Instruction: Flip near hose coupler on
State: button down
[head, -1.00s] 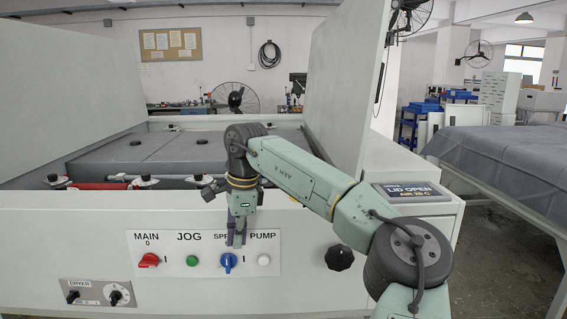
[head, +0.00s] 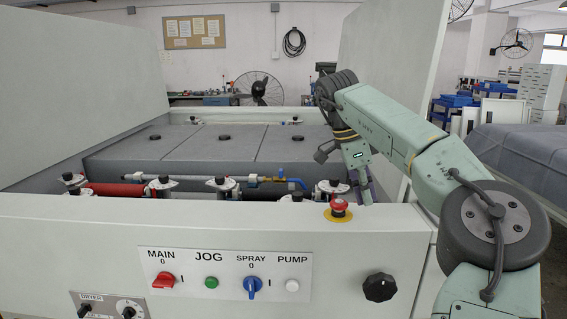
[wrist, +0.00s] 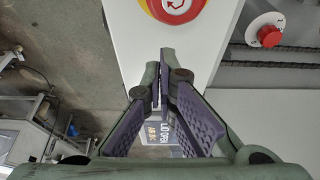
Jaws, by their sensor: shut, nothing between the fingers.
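In the head view a thin pipe with small blue fittings (head: 281,175) runs along the inside of the machine's front wall. A blue part (head: 297,196) sits at its right end, close to the wall's top edge. I cannot tell which of these is the near hose coupler or how its lever stands. My gripper (head: 368,196) points down over the right part of the front wall, right of the blue parts and apart from them. Its purple fingers also show in the wrist view (wrist: 163,72), shut and empty.
A red emergency stop button (head: 338,203) on a yellow base stands just left of my gripper; it also shows in the wrist view (wrist: 176,7). Several clamps line the front wall. A red switch (head: 163,281), blue spray knob (head: 252,285) and black knob (head: 379,287) are below.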

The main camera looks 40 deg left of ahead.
aim_at(280, 179)
jog(key=i+j, duration=0.15)
jog(key=j, duration=0.2)
jog(key=i+j, duration=0.15)
jog(key=j, duration=0.25)
jog(key=i+j, duration=0.2)
jog(key=j, duration=0.15)
jog(key=i+j, duration=0.15)
jog(key=j, duration=0.25)
jog(key=i+j, duration=0.15)
jog(key=j, duration=0.2)
